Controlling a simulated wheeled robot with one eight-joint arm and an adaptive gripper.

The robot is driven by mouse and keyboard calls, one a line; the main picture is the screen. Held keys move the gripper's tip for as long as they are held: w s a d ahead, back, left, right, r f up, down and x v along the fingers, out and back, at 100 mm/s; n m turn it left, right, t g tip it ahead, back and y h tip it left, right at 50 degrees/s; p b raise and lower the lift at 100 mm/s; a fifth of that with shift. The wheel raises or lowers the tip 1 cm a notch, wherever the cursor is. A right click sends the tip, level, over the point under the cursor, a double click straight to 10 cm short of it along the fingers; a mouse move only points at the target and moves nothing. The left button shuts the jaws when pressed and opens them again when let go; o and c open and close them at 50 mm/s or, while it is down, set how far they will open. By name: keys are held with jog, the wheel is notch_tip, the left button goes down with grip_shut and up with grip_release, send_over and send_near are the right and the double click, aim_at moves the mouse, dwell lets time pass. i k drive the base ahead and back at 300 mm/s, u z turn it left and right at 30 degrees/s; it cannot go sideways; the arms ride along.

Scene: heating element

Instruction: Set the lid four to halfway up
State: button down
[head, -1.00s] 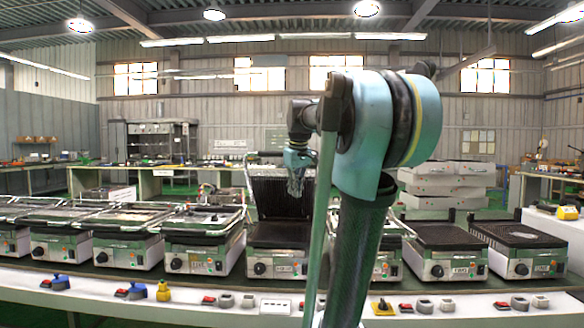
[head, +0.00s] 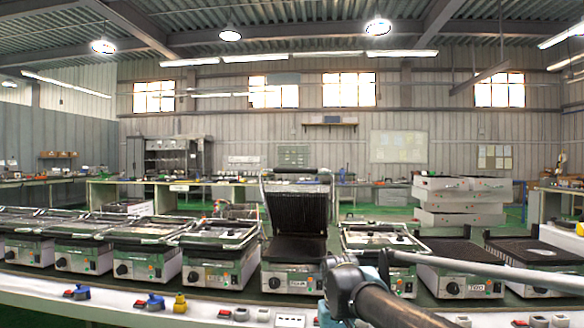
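The grill with the raised lid stands near the middle of the row in the head view; its small front label seems to read FOUR, but it is hard to make out. Its lid (head: 297,207) stands steeply up, leaning back a little, with the dark ribbed underside facing me. Its base (head: 297,268) shows a dark lower plate, a black knob and a label. My arm reaches in low from the bottom right, in front of the neighbouring grill. My gripper's fingers cannot be made out, and nothing of mine touches the raised lid.
Several grills with lowered lids stand to the left, such as the nearest one (head: 220,250). The grill right of the raised one (head: 384,240) is partly behind my arm. Two grills further right (head: 460,265) show dark plates. Switches and a yellow button (head: 180,303) line the front edge.

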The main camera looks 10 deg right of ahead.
aim_at(288, 209)
jog(key=k, duration=0.45)
jog(key=z, duration=0.4)
jog(key=i, duration=1.5)
jog(key=u, duration=0.55)
